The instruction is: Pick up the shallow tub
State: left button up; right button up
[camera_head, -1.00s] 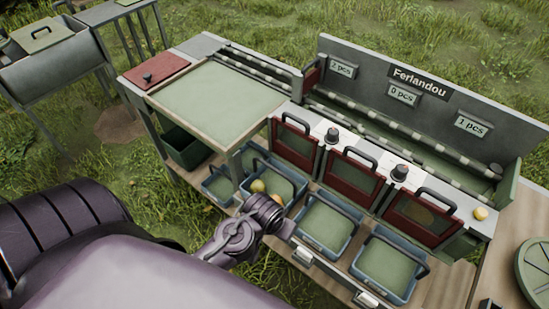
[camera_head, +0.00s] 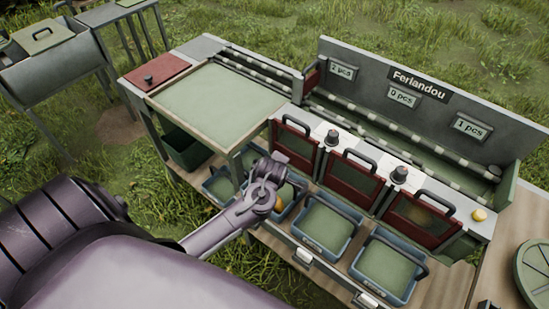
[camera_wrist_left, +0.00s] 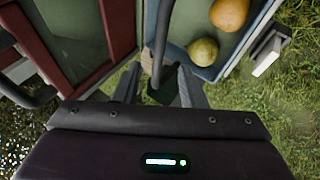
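Several blue-grey tubs with dark handles stand along the lower shelf in the head view; I cannot tell by depth which is the shallow one. The tub with pears (camera_head: 288,212) is partly hidden behind my left gripper (camera_head: 276,168). In the left wrist view, this tub (camera_wrist_left: 207,73) lies at the upper right with a green-yellow pear (camera_wrist_left: 203,52) and an orange pear (camera_wrist_left: 229,13) inside. My left gripper (camera_wrist_left: 158,85) is open, and a dark handle bar (camera_wrist_left: 160,42) shows between its fingers, with contact unclear. My right gripper is not in view.
Two tubs (camera_head: 326,248) (camera_head: 384,291) stand to the right and a smaller one (camera_head: 217,200) to the left. Red-framed doors (camera_head: 351,178) rise behind them. A green-topped table (camera_head: 217,105) overhangs the left side. Grass lies in front of the shelf.

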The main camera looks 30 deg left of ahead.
pick_arm(q)
jog(key=shift+p+x, duration=0.55)
jog(key=shift+x, duration=2.6)
jog(key=shift+c, duration=0.3)
grip_shut()
